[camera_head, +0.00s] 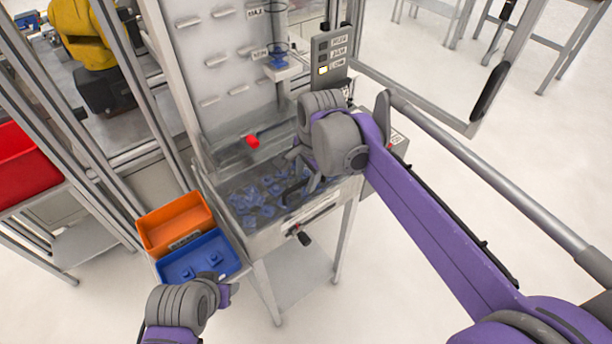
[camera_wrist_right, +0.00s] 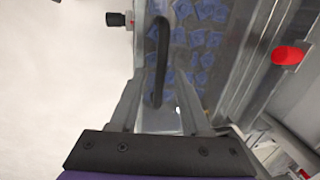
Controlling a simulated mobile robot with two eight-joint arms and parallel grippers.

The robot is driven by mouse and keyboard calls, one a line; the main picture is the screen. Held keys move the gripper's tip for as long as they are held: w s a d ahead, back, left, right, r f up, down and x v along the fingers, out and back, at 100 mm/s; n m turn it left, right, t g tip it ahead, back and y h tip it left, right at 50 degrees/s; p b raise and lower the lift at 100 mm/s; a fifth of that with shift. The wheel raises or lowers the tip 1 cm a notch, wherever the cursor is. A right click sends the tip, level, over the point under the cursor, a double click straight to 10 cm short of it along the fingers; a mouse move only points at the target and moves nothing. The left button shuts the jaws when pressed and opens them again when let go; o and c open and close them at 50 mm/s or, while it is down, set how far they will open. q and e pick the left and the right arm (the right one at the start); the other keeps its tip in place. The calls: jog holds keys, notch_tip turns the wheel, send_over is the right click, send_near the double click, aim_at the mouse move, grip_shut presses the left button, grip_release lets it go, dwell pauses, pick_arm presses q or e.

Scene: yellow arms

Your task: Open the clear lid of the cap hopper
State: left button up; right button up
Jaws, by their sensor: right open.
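The cap hopper (camera_head: 262,236) is a grey metal box with blue caps (camera_head: 262,200) showing inside through its clear lid, which looks closed. The lid's black bar handle (camera_head: 291,192) also shows in the right wrist view (camera_wrist_right: 162,35). My right gripper (camera_head: 302,182) is over the hopper, open; in the right wrist view its two fingers (camera_wrist_right: 158,112) lie on either side of the handle's near end, with no visible grip on it. My left gripper (camera_head: 226,288) is low in the head view, near the blue bin, with its fingers mostly hidden.
An orange bin (camera_head: 175,222) and a blue bin (camera_head: 222,248) sit left of the hopper. A red knob (camera_head: 252,141) is behind the lid. A button panel (camera_head: 329,58) stands at the back right. A black knob (camera_head: 304,238) sticks out in front. Floor is clear at the front.

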grip_shut()
dwell(0.3)
dwell(1.2)
